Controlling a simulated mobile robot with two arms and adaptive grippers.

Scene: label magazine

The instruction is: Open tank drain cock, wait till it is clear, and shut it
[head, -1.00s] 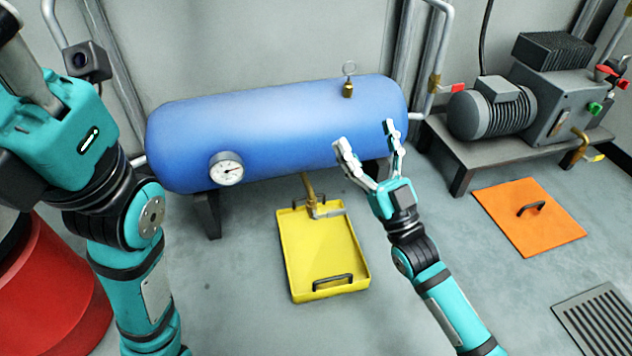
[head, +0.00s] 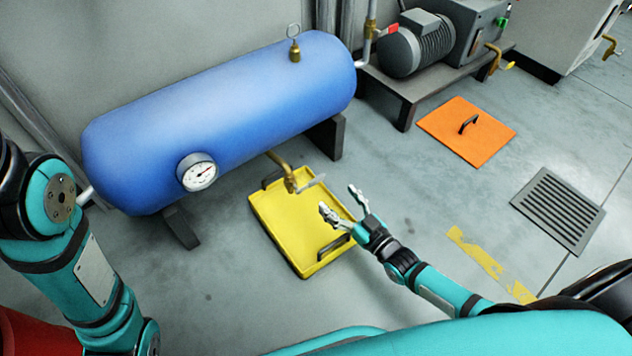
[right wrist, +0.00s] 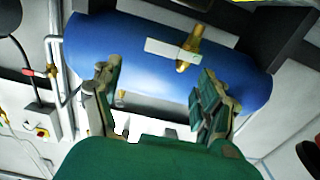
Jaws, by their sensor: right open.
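The blue tank (head: 235,105) lies on its stand with a dial gauge (head: 198,172) on its front. The brass drain cock (head: 289,176) hangs under it, and its grey lever (head: 312,185) sticks out to the right. No flow shows from it. The yellow tray (head: 270,222) sits on the floor below. My right gripper (head: 341,203) is open and empty, just right of and apart from the lever. In the right wrist view, the cock (right wrist: 189,48) and lever (right wrist: 165,48) show beyond the open fingers (right wrist: 158,90). My left gripper is out of view.
A brass ring-topped valve (head: 294,48) stands on the tank. A motor unit (head: 425,45) on a low bench is at the back right. An orange cover with a handle (head: 490,138) and a floor grate (head: 560,208) lie to the right.

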